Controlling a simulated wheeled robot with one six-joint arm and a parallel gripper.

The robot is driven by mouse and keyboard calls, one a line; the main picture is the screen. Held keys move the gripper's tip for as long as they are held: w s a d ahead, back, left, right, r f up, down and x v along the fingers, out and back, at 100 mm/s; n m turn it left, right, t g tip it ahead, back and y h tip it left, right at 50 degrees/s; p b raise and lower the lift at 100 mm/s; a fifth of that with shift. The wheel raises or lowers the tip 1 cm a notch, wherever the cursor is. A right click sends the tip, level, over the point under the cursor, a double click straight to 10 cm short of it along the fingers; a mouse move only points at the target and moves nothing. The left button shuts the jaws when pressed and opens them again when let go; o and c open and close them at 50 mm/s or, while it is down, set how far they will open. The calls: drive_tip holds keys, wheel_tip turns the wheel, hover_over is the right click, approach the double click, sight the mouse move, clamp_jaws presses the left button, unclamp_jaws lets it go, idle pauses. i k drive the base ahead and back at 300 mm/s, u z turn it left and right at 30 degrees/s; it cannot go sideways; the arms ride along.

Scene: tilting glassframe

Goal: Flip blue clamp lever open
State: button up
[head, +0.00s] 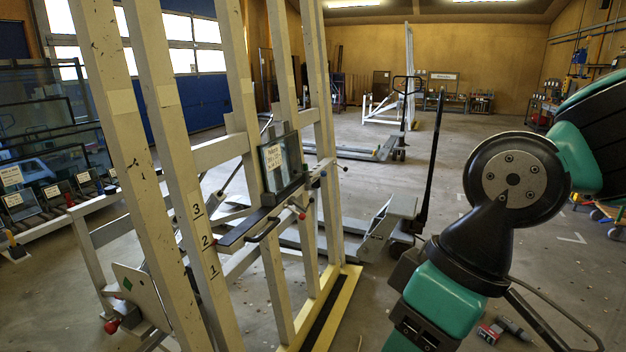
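The tilting glass frame, made of pale beams (186,170), stands left of centre and leans. A small glass pane (281,162) with a paper label rests on its dark ledge (248,222). Small levers with knobs sit around the ledge's right end. I cannot make out for certain which lever is blue. My arm comes in from the right, well apart from the frame. My gripper is not in view.
A pallet jack (390,228) with an upright black handle stands behind the frame. A red and dark power tool (504,330) lies on the floor at the lower right. Racked glass panes (40,160) stand at the left. The floor between frame and arm looks mostly clear.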

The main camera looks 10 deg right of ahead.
sight(323, 173)
drive_tip(key=z, duration=0.05)
drive_tip(key=i, duration=0.3)
drive_tip(key=z, duration=0.1)
drive_tip(key=k, duration=0.65)
drive_tip(key=z, duration=0.75)
drive_tip(key=i, duration=1.9)
drive_tip(key=u, duration=1.05)
drive_tip(key=i, duration=0.6)
drive_tip(key=u, duration=0.55)
